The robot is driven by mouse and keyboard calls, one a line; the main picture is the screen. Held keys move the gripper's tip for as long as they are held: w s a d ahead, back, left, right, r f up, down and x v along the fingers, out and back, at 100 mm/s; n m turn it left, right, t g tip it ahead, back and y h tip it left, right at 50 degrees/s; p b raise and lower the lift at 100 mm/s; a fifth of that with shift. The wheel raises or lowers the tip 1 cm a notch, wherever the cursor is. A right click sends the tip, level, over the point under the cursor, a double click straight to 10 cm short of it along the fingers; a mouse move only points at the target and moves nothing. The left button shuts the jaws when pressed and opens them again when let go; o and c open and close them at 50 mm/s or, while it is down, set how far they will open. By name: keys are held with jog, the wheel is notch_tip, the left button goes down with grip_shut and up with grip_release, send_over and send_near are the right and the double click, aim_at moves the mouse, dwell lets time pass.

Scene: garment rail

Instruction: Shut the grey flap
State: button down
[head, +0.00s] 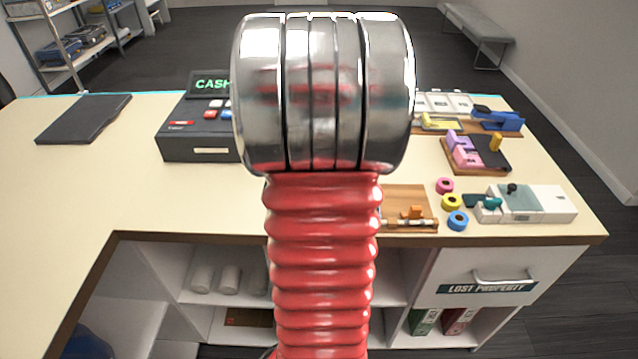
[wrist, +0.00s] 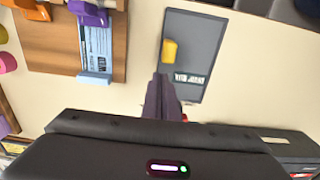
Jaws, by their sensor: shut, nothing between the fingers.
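A grey rectangular panel (wrist: 196,35), which looks like the grey flap, shows in the wrist view at the top middle. It has a yellow tab (wrist: 170,50) near its left edge and a small label with unclear lettering near its lower end. I cannot tell its exact angle from this view. My gripper (wrist: 162,80) is shut and empty; its fingertips appear over the panel's lower left corner. I cannot tell whether they touch it. In the head view my own arm covers the middle of the desk, and both panel and gripper are hidden.
A wooden board (wrist: 62,50) with orange and purple parts lies left of the panel in the wrist view. In the head view a dark cash box (head: 195,143) stands left of my arm; tape rolls (head: 452,202) and a white-and-grey device (head: 550,203) lie right. The desk's left part is largely clear.

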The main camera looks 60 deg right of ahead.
notch_tip(320, 180, up, 8)
jog(key=shift+s+d+r, duration=0.25)
jog(key=shift+s, duration=0.2)
dwell(0.8)
dwell(1.0)
jog(key=w+a+f+n+t+h, duration=0.1)
jog(key=w+a+f+n, duration=0.15)
jog(key=a, duration=0.75)
jog(key=w+a+f+n+t+h, duration=0.1)
jog(key=w+a+n, duration=0.25)
jog(key=a, duration=0.75)
jog(key=a+r+n+t+y, duration=0.2)
jog(key=a+n, duration=0.4)
jog(key=a, duration=1.5)
jog(key=shift+s+n+t, duration=0.3)
jog(key=shift+t, duration=0.5)
jog(key=shift+s+r, duration=0.1)
